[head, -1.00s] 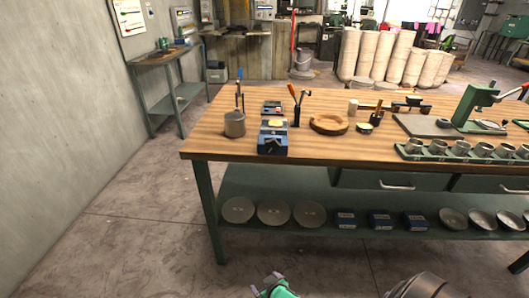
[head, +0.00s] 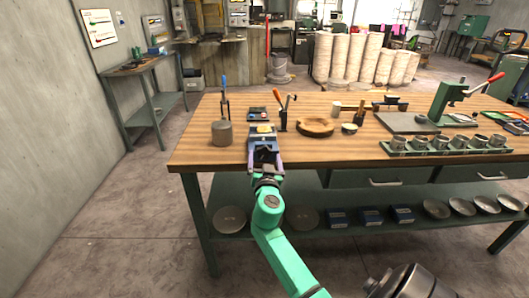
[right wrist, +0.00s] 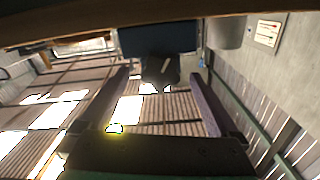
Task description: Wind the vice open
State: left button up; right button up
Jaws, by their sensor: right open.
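The blue vice (head: 263,143) stands at the front edge of the wooden bench, left of its middle. My right gripper (head: 265,162) is at the bench's front edge, just in front of the vice, with its fingers spread. In the right wrist view the vice (right wrist: 158,38) is a dark blue block at the top. A dark part (right wrist: 160,70) sticks out from it toward the space between the open fingers of my right gripper (right wrist: 161,78). I cannot tell whether the fingers touch it. The winding handle is not clearly seen. My left gripper is out of view.
A grey cylinder (head: 222,132) stands left of the vice, and a red-handled tool (head: 282,112) behind it at the right. A wooden ring (head: 315,128) lies further right. The bench (head: 330,157) has drawers and a shelf with discs and blue boxes below its top.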

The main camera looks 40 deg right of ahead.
jog(key=shift+x, duration=0.95)
jog(key=c, duration=1.4)
